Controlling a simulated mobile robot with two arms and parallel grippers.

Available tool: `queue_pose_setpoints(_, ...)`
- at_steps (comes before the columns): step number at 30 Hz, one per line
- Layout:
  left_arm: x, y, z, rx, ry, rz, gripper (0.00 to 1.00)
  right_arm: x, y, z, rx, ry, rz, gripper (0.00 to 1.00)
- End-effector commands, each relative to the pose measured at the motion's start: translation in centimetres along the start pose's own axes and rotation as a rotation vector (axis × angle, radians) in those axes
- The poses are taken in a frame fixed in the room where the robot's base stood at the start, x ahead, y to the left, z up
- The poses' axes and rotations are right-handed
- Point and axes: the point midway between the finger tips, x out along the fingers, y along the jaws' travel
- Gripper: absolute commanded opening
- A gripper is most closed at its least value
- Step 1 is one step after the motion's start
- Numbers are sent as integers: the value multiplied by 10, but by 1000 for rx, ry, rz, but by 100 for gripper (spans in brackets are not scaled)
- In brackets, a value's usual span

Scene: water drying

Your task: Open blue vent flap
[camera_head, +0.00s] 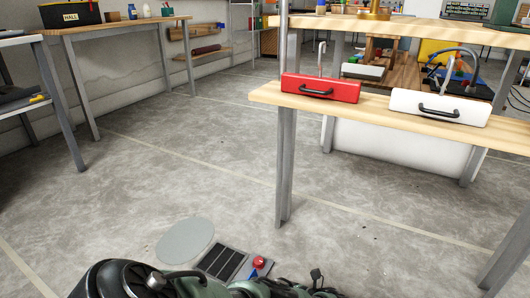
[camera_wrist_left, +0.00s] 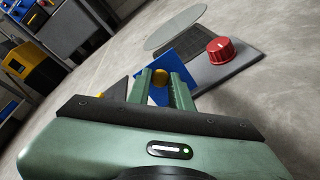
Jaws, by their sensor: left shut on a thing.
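The blue vent flap (camera_wrist_left: 185,70) shows in the left wrist view as a tilted blue panel beside a dark grille (camera_wrist_left: 200,48). A yellow knob (camera_wrist_left: 160,74) sits on the flap's face. My left gripper (camera_wrist_left: 161,78) has its two green fingers on either side of this knob and is shut on it. The grey vent unit also shows on the floor in the head view, with its black grille (camera_head: 222,261) and red knob (camera_head: 259,262). My right gripper is not in view.
A flat grey disc (camera_head: 185,240) lies on the floor beside the unit. A wooden bench (camera_head: 420,122) at right holds a red box (camera_head: 320,88) and a white box (camera_head: 440,107). The middle floor is clear.

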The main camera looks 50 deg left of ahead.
Motion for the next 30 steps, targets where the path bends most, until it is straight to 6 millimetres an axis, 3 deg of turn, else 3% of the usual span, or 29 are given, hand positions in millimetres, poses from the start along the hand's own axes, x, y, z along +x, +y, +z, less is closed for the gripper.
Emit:
queue_pose_setpoints(7, 1, 1, -3, 4, 4, 4, 0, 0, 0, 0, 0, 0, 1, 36)
queue_pose_setpoints(8, 1, 1, -3, 4, 4, 4, 24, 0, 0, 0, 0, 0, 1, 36)
queue_pose_setpoints(10, 1, 1, -3, 4, 4, 3, 43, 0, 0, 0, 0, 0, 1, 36)
queue_pose_setpoints(21, -3, 0, -1, 1, 2, 0, 43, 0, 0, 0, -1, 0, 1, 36)
queue_pose_setpoints(30, -51, -1, -2, 2, 4, -1, 43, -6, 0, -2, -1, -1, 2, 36)
